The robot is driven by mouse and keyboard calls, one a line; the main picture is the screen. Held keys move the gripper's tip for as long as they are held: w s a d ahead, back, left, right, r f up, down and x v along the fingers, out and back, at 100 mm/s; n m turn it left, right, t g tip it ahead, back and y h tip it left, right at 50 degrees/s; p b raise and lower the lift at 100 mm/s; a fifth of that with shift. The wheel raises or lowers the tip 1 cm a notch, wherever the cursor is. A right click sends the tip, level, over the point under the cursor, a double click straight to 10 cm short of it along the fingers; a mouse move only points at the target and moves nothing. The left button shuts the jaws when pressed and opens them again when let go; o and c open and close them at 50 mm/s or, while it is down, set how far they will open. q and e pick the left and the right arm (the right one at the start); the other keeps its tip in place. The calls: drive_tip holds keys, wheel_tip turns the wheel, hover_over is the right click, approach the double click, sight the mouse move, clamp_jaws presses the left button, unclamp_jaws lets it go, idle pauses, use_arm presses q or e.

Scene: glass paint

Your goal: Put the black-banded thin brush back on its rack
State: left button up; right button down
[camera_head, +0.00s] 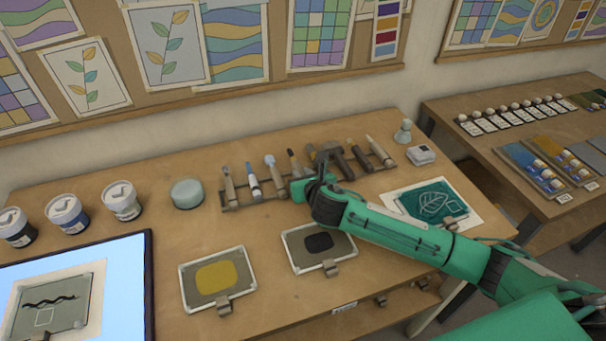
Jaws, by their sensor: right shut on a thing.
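The wooden rack (233,208) lies along the back of the table, with several brushes and tools in a row on it. My right gripper (320,170) is over the middle-right part of the rack, among the tools. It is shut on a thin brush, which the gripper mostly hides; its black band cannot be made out. A dark-tipped brush (293,160) stands just left of the gripper, and a dark, thicker tool (337,160) is just right of it. Whether the held brush touches the rack cannot be told. My left gripper is not in view.
A yellow paint tray (240,293) and a dark paint tray (293,240) lie in front of the rack. Paint jars (122,202) and a round pale pot (187,193) stand left. A screen (120,255) fills the front left.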

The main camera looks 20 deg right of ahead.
drive_tip(key=shift+f, duration=0.2)
drive_tip(key=c, duration=1.2)
unclamp_jaws()
